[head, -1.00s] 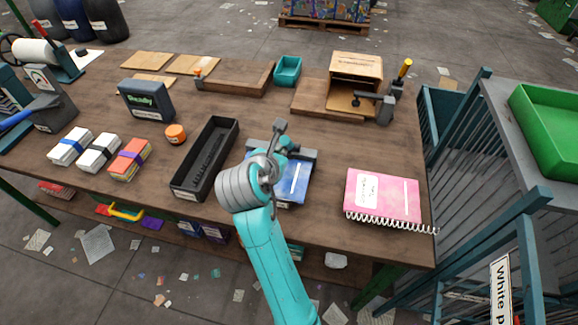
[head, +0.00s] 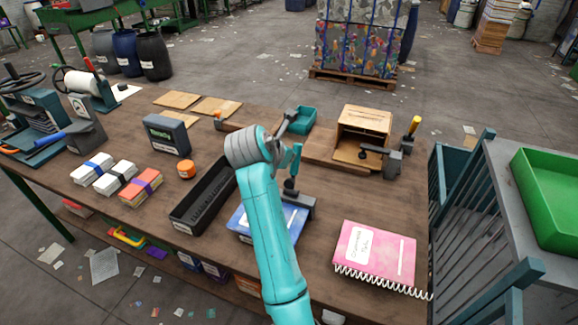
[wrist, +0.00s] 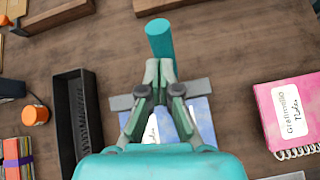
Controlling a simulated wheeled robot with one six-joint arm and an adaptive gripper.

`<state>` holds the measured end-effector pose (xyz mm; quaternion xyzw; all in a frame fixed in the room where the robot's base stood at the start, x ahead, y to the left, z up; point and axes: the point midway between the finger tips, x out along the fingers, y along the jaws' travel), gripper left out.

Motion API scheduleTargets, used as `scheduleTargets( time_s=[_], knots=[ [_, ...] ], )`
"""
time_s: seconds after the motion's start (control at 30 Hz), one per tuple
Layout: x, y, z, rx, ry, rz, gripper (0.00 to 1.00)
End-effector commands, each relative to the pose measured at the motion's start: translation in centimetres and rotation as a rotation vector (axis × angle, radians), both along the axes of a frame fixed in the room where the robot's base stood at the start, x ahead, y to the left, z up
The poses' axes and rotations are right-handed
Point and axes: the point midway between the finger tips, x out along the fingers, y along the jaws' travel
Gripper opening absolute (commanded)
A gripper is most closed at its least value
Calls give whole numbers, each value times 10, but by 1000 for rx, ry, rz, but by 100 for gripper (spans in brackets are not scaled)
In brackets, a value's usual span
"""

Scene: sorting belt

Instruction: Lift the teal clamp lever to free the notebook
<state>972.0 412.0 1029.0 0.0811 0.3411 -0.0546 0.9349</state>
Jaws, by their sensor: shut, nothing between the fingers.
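The blue notebook (head: 290,217) lies on the table with the dark grey clamp bar (head: 301,204) across its far part; my arm covers some of it. The teal clamp lever (head: 295,160) stands roughly upright above the clamp in the head view. In the wrist view the lever (wrist: 160,40) shows just beyond my fingertips, and the notebook (wrist: 203,120) is partly hidden by my gripper. My gripper (wrist: 160,68) is shut and empty, close to the lever; I cannot tell whether it touches it. My wrist hides the fingertips in the head view.
A black tray (head: 190,215) lies left of the notebook, and a pink spiral notebook (head: 375,250) lies to the right. Bare table lies between the clamp and the pink notebook.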

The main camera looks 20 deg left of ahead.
Motion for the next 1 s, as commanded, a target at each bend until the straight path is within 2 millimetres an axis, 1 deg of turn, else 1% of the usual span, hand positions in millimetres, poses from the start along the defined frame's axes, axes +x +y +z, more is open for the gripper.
scheduleTargets(
  time_s=[0.03,0.2,0.43,0.6,1.0],
  knots=[
    [5,0,0,0,1,-1,0],
    [19,0,-1,0,0,-1,0],
    [30,-2,-2,-1,-4,-3,0],
    [34,-4,-2,-2,-4,-5,0],
    [35,-4,-2,-3,-5,-7,0]
  ],
)
